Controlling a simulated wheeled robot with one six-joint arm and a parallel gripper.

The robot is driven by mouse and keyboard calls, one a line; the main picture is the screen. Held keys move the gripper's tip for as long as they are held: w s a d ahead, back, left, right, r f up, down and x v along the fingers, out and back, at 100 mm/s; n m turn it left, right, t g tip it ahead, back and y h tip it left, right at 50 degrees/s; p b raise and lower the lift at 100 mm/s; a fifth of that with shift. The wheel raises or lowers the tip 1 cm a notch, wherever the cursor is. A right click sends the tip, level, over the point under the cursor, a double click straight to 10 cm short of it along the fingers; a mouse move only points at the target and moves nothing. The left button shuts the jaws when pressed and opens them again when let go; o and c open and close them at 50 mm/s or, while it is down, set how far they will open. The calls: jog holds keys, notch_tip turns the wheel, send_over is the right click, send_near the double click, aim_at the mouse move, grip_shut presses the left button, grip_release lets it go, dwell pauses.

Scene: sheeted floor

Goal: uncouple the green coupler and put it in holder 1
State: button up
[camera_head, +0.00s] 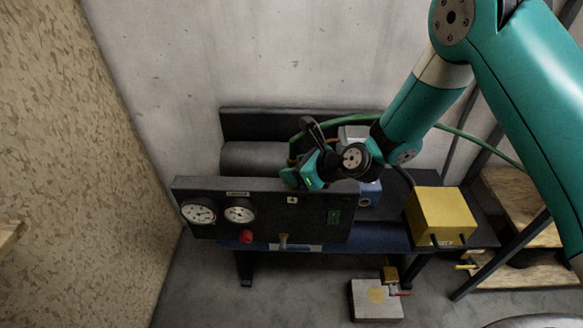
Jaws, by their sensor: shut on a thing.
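My gripper (296,174) is above the top edge of a dark panel, near the middle of the bench. It is shut on what appears to be the green coupler, which is mostly hidden by the gripper and wrist. A green hose (345,122) arcs up from behind the gripper and runs right, behind my arm. A green-marked square (334,216) is on the panel's right part. Holder 1 cannot be made out; a small white label (292,200) on the panel is too small to read.
The panel (270,222) carries two gauges (220,212) and a red knob (246,237). A grey cylinder (250,158) lies behind it. A yellow box (440,214) stands at right. A pale block (376,300) with a red lever is on the floor. Wooden shelves are at far right.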

aim_at(292, 140)
jog(key=shift+r+p, duration=0.3)
jog(key=shift+r, duration=0.05)
grip_shut()
jog(key=shift+r+p, duration=2)
jog(key=shift+r, duration=0.15)
jog(key=shift+r+p, duration=1.9)
jog(key=shift+r, duration=0.1)
